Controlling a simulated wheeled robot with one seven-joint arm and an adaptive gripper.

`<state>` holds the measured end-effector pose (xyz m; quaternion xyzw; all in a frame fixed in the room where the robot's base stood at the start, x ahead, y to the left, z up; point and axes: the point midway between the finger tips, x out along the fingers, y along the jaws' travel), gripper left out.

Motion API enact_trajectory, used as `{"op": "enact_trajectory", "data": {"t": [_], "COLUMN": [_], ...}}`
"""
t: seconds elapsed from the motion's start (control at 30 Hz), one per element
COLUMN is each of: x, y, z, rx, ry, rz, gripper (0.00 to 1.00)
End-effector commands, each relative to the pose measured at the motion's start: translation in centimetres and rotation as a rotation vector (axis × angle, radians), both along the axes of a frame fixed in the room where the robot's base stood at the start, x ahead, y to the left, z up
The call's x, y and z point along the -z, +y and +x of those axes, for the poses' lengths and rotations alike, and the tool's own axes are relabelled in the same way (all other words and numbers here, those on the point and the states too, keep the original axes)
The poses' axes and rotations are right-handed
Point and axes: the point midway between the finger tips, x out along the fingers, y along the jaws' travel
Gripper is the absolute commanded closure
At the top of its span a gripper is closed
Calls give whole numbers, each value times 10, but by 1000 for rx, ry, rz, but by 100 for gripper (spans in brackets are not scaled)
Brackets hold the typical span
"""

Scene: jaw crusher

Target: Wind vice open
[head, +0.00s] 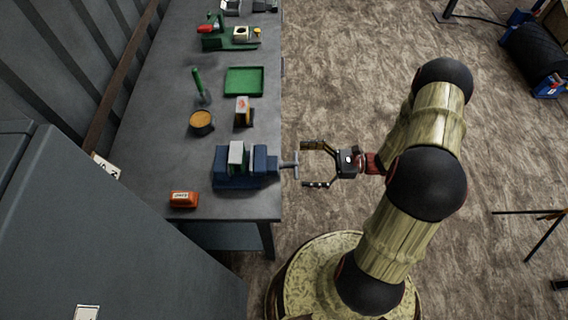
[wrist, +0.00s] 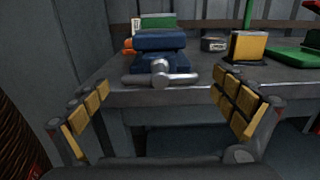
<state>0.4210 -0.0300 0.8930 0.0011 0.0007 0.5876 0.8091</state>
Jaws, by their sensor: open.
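The blue vice (head: 262,165) is fixed at the right edge of the grey workbench in the head view. A pale block with a green part (head: 237,157) sits at its jaws. Its grey handle bar (head: 289,165) sticks out past the bench edge. In the wrist view the vice (wrist: 160,42) is ahead at the upper middle, with the handle bar (wrist: 160,79) lying level across its screw. My gripper (head: 310,164) is open and empty, to the right of the handle. Its yellow-padded fingers (wrist: 165,108) stand wide to either side, and the bar appears between and beyond them, apparently untouched.
The workbench (head: 150,135) carries an orange box (head: 183,199), a round tin (head: 201,121), a yellow-and-white block (head: 242,112), a green tray (head: 244,81) and a green machine (head: 230,35). A grey cabinet (head: 60,240) stands at the lower left. The floor (head: 340,90) beside the bench is clear.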

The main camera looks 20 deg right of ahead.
Motion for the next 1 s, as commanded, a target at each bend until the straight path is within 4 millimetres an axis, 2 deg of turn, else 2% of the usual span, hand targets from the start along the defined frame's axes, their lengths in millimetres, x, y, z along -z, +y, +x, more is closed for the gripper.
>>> {"op": "enact_trajectory", "data": {"t": [0.2,0.4,0.8,1.0], "x": [0,0,0,0], "y": [34,56,62,62], "z": [10,17,20,20], "rx": [-4,-3,0,0], "ry": [-1,-2,-2,-2], "rz": [1,0,-1,-1], "gripper": [3,3,3,14]}}
